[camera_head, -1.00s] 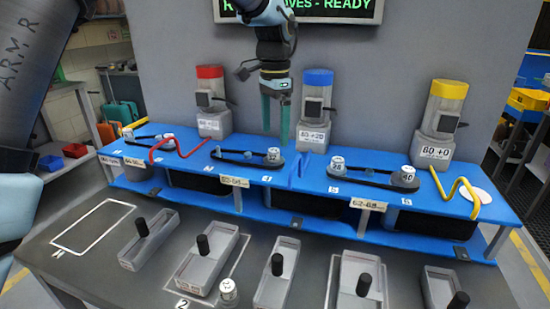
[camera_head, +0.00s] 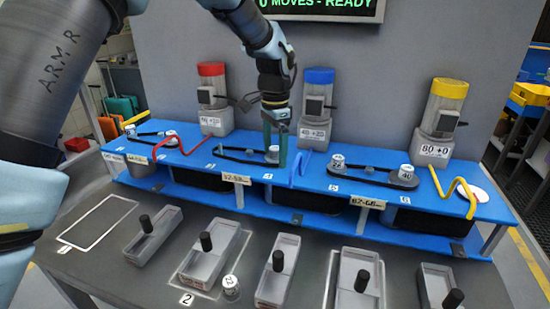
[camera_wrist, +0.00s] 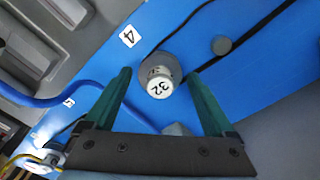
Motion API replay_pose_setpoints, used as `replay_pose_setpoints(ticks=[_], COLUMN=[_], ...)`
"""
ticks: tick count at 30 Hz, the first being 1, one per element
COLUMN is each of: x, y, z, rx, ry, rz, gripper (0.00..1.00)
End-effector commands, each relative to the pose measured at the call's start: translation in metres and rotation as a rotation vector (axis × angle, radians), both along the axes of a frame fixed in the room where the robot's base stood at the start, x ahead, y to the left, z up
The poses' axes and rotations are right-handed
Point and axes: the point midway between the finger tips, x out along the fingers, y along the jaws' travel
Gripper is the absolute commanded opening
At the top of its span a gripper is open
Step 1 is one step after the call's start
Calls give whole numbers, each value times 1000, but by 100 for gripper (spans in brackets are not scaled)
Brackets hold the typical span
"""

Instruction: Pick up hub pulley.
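A small grey-white pulley marked 32 (camera_wrist: 159,83) stands on a round grey disc on the blue deck, at the end of a black belt. It also shows in the head view (camera_head: 272,153), partly covered by my gripper (camera_head: 275,152). My gripper has two green fingers pointing down. In the wrist view my gripper (camera_wrist: 158,75) is open, one finger on each side of the pulley with a gap to each. I cannot tell how high the fingertips are over the deck. Other numbered pulleys stand to the right, one at the back (camera_head: 337,161) and one at the front (camera_head: 406,172).
Motors with red (camera_head: 211,70), blue (camera_head: 320,76) and yellow (camera_head: 451,89) caps stand behind the deck. A blue raised bar (camera_head: 300,168) is just right of my gripper. Grey trays with black knobs (camera_head: 278,275) and a loose numbered cylinder (camera_head: 231,288) are in front.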

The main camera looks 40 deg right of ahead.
Motion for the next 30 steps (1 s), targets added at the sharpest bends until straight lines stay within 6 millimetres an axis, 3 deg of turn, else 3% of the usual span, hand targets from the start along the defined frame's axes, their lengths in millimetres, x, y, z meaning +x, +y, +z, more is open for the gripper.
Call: replay_pose_setpoints(ticks=[2,21,30], x=[0,0,0], y=[0,0,-1], z=[0,1,6], rx=[0,0,-3], ry=[0,0,-1], rz=[0,0,0], gripper=[79,7,7])
